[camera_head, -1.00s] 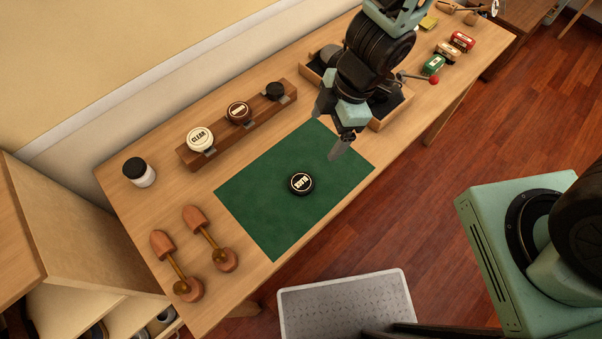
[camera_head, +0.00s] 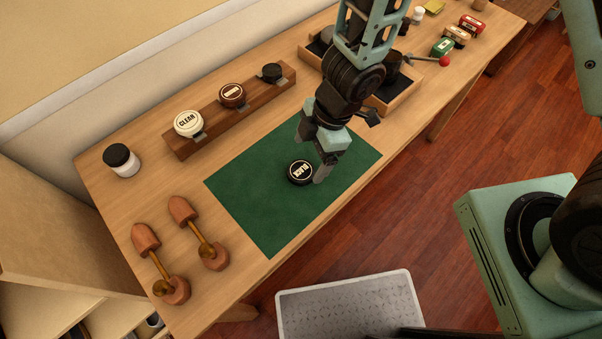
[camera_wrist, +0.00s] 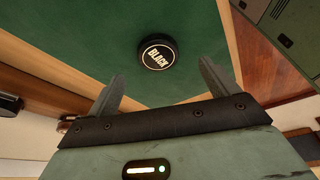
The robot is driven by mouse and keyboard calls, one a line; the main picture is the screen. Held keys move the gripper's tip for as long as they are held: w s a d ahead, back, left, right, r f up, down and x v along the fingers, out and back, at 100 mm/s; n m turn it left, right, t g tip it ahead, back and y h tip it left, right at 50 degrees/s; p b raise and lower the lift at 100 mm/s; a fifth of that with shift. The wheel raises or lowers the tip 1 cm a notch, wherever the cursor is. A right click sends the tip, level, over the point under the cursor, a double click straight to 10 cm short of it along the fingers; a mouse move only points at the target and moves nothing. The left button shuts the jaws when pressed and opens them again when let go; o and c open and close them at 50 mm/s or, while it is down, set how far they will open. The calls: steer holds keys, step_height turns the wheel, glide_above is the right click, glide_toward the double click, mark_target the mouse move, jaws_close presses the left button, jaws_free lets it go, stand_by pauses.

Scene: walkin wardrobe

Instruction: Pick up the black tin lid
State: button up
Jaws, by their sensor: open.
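The black tin lid (camera_head: 300,172) is a round black disc with a cream ring and the word BLACK. It lies flat on the green mat (camera_head: 250,205). It also shows in the wrist view (camera_wrist: 157,53), ahead of and between the two fingers. My gripper (camera_head: 311,160) is open and empty, with its fingers coming down close to the lid from the upper right. In the wrist view my gripper (camera_wrist: 165,85) has its fingers spread, with the lid beyond the fingertips. I cannot tell from the head view whether a finger touches the lid.
A wooden rack (camera_head: 215,122) with several round tins stands behind the mat. A white jar (camera_head: 122,160) and two wooden shoe trees (camera_head: 198,233) are at the left. An open wooden tray (camera_head: 402,92) lies behind my arm. The mat's left part is clear.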

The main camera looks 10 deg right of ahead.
mark_target(302, 169)
steer(key=b+x, duration=0.2)
steer(key=x, duration=0.3)
steer(key=shift+w+d+f, duration=0.1)
steer(key=shift+w+f, duration=0.05)
steer(key=c, duration=1.1)
